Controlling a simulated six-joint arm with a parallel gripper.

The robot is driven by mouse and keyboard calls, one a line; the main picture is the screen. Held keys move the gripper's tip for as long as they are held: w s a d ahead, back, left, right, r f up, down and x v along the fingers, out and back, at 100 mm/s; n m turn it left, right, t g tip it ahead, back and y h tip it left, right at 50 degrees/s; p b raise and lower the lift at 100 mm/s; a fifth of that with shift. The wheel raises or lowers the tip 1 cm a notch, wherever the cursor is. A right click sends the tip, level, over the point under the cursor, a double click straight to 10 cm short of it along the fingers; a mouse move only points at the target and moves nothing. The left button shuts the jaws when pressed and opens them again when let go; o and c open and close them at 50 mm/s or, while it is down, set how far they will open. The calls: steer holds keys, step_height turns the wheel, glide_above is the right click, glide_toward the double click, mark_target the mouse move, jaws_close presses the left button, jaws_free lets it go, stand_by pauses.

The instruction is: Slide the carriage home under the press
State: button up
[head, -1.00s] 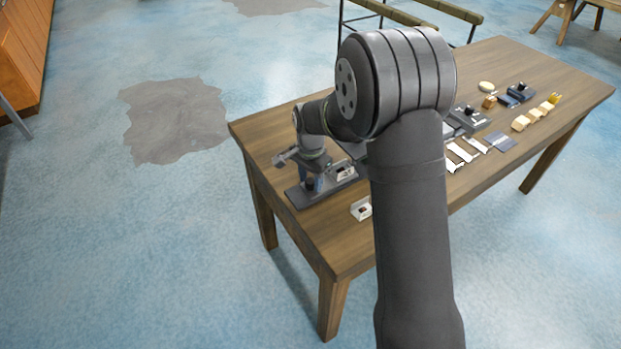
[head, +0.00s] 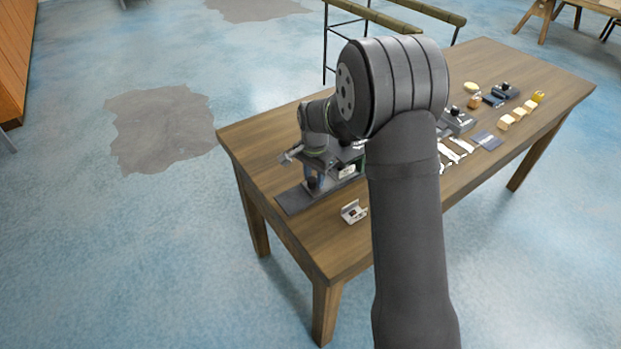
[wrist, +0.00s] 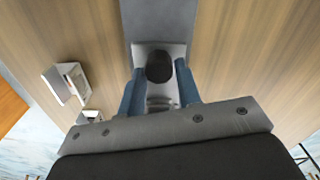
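The carriage is a light grey block (wrist: 178,49) with a round black knob (wrist: 160,66), lying on a dark base plate (wrist: 158,18). My gripper (wrist: 160,72) has its blue fingers on either side of the knob. A narrow gap shows between each finger and the knob, so it looks open and straddles it. In the head view the gripper (head: 313,180) is low over the base plate (head: 294,200), whose left end is bare. The grey press (head: 347,170) stands at the plate's right part, partly hidden by my arm.
A small light bracket (head: 353,212) lies on the wooden table (head: 312,240) in front of the plate; the bracket also shows at left in the wrist view (wrist: 66,84). Several blocks and dark fixtures lie at the table's far right. The table's front left is clear.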

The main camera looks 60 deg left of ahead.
steer(key=shift+o, duration=1.3)
step_height(320, 180, up, 17)
steer(key=shift+r, duration=0.2)
steer(key=shift+f, duration=0.1)
step_height(320, 180, down, 17)
steer(key=shift+s+f, duration=0.1)
steer(key=shift+f, duration=0.1)
steer(key=shift+s, duration=0.1)
steer(key=shift+r, duration=0.15)
